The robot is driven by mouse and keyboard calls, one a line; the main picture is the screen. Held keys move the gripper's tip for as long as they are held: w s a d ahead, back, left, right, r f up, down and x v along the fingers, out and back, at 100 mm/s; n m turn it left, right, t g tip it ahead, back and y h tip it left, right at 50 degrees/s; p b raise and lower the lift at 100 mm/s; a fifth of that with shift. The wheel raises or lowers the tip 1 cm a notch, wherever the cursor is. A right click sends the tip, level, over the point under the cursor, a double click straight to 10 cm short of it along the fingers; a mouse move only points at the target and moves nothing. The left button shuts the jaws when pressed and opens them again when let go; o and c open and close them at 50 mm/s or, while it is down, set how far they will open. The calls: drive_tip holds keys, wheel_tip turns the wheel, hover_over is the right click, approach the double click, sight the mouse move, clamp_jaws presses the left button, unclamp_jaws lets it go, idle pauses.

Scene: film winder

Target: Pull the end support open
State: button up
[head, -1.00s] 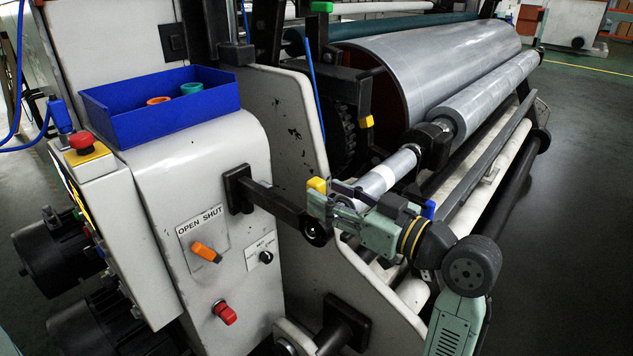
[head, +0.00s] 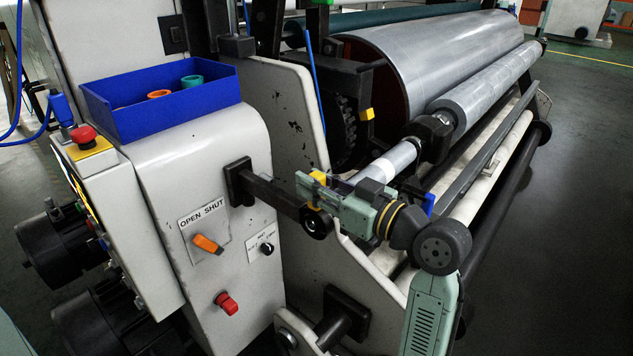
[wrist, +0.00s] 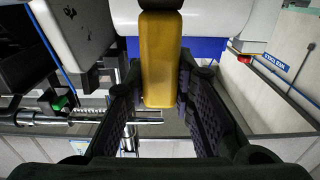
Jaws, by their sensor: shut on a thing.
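The end support (head: 270,193) is a black arm on the machine's light side panel, with a round end (head: 316,222) and a yellow handle (head: 318,177) above it. My gripper (head: 312,190) has its fingers around this handle, partly hiding it. In the wrist view, the yellow handle (wrist: 161,65) stands between the two dark fingers of my gripper (wrist: 158,82), which is shut on it. The shaft end of the film roll (head: 395,160) lies just behind my gripper.
A blue bin (head: 165,112) with rings sits on the cabinet. An orange OPEN/SHUT switch (head: 207,244) and a red knob (head: 226,303) are on its front. The large film roll (head: 440,55) fills the back. Open floor (head: 580,180) lies to the right.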

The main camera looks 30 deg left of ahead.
clamp_jaws()
